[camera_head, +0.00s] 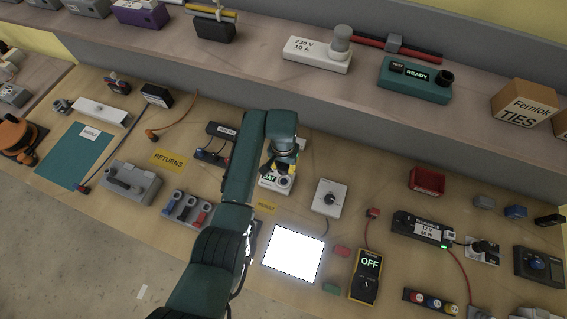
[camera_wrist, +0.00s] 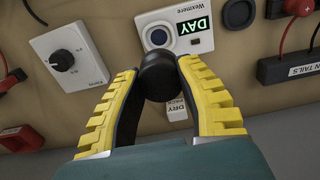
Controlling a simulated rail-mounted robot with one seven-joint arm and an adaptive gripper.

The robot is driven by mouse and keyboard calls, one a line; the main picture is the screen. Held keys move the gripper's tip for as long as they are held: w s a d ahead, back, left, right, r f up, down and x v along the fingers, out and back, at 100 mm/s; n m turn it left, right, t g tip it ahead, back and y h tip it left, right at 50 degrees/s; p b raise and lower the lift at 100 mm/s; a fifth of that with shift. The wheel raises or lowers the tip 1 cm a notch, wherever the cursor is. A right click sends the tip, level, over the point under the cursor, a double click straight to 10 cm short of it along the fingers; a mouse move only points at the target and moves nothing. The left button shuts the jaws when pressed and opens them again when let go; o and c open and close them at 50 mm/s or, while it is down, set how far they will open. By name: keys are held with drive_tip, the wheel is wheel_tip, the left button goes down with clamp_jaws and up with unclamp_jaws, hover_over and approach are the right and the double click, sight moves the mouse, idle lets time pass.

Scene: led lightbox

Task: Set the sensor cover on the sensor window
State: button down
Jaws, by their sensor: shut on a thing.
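My gripper (camera_wrist: 158,70) is shut on a dark round cap, the sensor cover (camera_wrist: 160,82), held between its yellow ridged fingers. The white sensor unit (camera_wrist: 182,16), marked Wexmere and showing DAY, lies just beyond the fingertips in the wrist view. Its round sensor window (camera_wrist: 158,37) is uncovered, and the cap appears just below it in the picture. I cannot tell the height gap between them. In the head view my gripper (camera_head: 281,166) is over the unit (camera_head: 269,183), partly hiding it; the cap is not clear there.
A white dial box (camera_head: 328,197) stands right of the unit. A lit white panel (camera_head: 294,252) lies in front. A dark round piece (camera_wrist: 238,14) and a black power strip (camera_wrist: 290,67) are near the unit. A small DRY PACK packet (camera_wrist: 177,108) lies close beneath the fingers.

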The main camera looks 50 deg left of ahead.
drive_tip(key=shift+f+b, duration=3)
drive_tip(key=shift+f, duration=0.9)
drive_tip(key=shift+f+b, duration=0.45)
drive_tip(key=shift+f, duration=0.3)
drive_tip(key=c, duration=0.7)
unclamp_jaws()
drive_tip(key=shift+r, duration=0.1)
wheel_tip(320, 180, up, 8)
drive_tip(key=p, duration=0.8)
drive_tip(key=shift+d, duration=0.1)
